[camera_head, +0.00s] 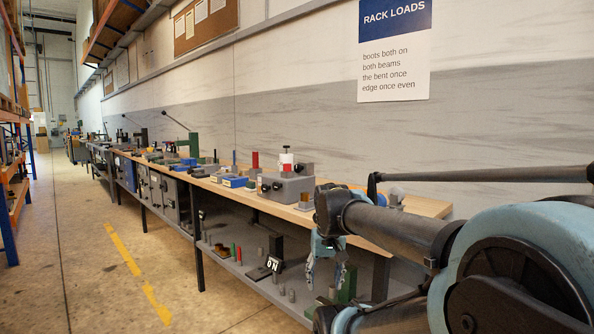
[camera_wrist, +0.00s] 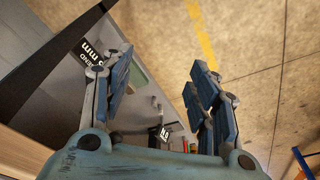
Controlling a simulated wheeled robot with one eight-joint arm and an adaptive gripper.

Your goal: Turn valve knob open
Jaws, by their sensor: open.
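I cannot tell for certain which part is the valve knob. A grey box (camera_head: 292,188) with small black knobs (camera_head: 276,187) on its front stands on the workbench, left of my arm in the head view. My gripper (camera_head: 326,276) hangs pointing down in front of the bench's edge, below the bench top and apart from the grey box. In the wrist view, my gripper (camera_wrist: 160,75) has its blue fingers spread wide with nothing between them. The wrist view shows no clear valve knob.
The wooden bench top (camera_head: 425,205) holds several blocks, blue boxes and a red cylinder (camera_head: 255,160). A lower shelf (camera_head: 225,262) carries small cylinders and a black numbered stand (camera_head: 272,264). Orange racking (camera_head: 10,190) stands at the far left. The concrete floor (camera_head: 95,285) between is clear.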

